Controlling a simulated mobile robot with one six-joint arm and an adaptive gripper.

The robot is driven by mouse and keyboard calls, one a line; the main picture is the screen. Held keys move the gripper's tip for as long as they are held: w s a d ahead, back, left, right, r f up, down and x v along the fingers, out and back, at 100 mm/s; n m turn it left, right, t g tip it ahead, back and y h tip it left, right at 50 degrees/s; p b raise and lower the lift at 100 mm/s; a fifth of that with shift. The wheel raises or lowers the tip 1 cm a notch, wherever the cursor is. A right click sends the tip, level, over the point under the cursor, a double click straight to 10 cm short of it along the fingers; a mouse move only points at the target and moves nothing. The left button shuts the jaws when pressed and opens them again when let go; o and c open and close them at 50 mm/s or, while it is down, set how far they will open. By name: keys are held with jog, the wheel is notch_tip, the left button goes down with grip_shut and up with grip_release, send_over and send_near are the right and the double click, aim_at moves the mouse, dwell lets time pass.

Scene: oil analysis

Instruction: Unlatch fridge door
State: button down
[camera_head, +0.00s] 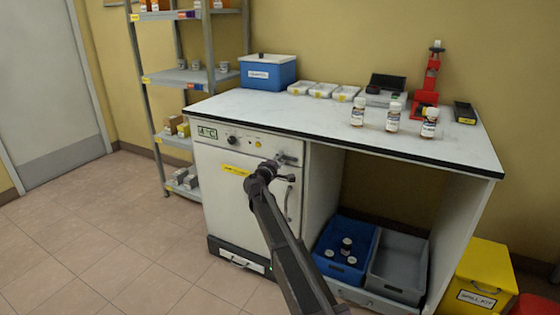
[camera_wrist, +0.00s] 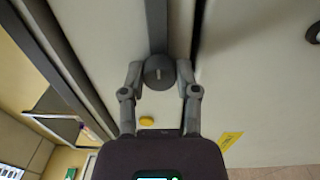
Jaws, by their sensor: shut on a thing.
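The fridge (camera_head: 228,190) is a white under-counter unit with a 4°C sign, and its door looks closed. The latch (camera_head: 290,158) is grey metal at the door's upper right corner. In the wrist view it is a dark round hub (camera_wrist: 160,72) with a grey bar (camera_wrist: 156,22) running up from it. My gripper (camera_head: 279,168) is at the latch. In the wrist view, my gripper (camera_wrist: 161,76) has a finger on each side of the hub and is shut on it. A vertical door handle (camera_head: 289,204) is below, partly hidden by my arm.
The white counter (camera_head: 310,118) above holds several bottles (camera_head: 393,117), a blue box (camera_head: 268,72) and a red device (camera_head: 430,80). A blue crate (camera_head: 345,245) and a grey crate (camera_head: 398,265) stand under it at right. A shelf rack (camera_head: 150,78) stands left; the floor in front is clear.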

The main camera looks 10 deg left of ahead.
jog(key=shift+w, duration=0.1)
dwell(0.3)
jog(key=shift+c, duration=1.8)
grip_release()
jog(key=shift+m, duration=0.5)
